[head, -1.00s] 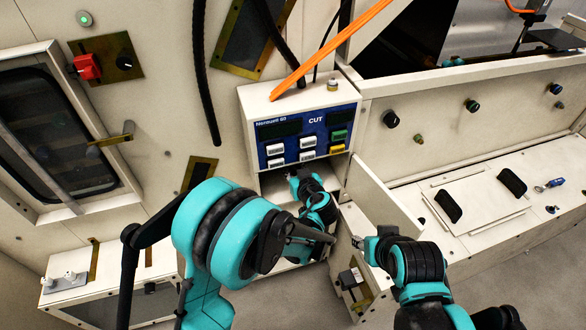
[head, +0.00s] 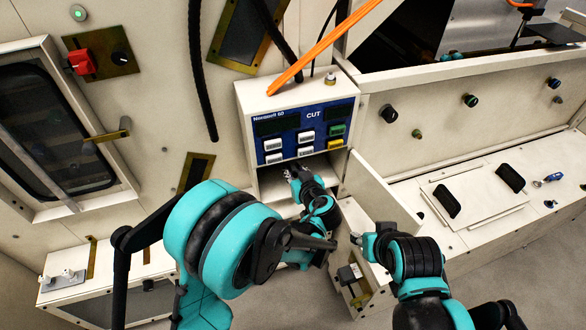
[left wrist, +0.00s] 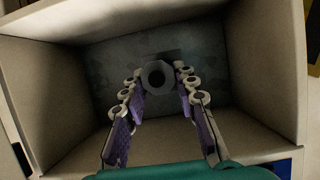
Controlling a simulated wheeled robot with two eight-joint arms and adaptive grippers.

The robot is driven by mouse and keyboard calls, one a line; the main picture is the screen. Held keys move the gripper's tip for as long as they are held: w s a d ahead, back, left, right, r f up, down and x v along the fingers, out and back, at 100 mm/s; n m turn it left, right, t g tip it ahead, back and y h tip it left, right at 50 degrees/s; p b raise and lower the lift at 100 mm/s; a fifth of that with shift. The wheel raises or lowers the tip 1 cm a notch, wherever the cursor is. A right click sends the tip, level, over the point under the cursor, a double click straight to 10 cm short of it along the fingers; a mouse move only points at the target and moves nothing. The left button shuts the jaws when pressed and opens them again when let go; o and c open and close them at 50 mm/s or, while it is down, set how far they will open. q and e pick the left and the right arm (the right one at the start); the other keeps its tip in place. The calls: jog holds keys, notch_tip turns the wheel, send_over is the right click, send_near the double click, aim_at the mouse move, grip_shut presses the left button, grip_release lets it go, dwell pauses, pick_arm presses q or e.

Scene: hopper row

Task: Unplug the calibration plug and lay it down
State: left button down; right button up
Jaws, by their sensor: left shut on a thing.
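My left gripper (head: 292,172) reaches into the open bay (head: 268,184) under the blue control panel in the head view. In the left wrist view its two purple-padded fingers (left wrist: 158,76) point at the bay's back wall. They are shut on a grey, ring-ended piece that looks like the calibration plug (left wrist: 157,73). A dark patch lies behind the plug; I cannot tell whether it is seated in a socket or clear of it. In the head view the plug is hidden. My right gripper (head: 358,239) is beside the open door, its fingers too small to read.
The bay's side walls (left wrist: 262,60) stand close around my left gripper. An open door panel (head: 385,205) stands right of the bay. A white ledge (head: 470,235) with two black handles lies further right. An orange cable (head: 325,45) and black hoses hang above.

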pick_arm(q)
jog(key=shift+s, duration=0.2)
dwell(0.3)
jog(key=shift+s+d, duration=0.25)
jog(key=shift+s, duration=0.35)
jog(key=shift+s+d, duration=0.2)
jog(key=shift+s, duration=0.35)
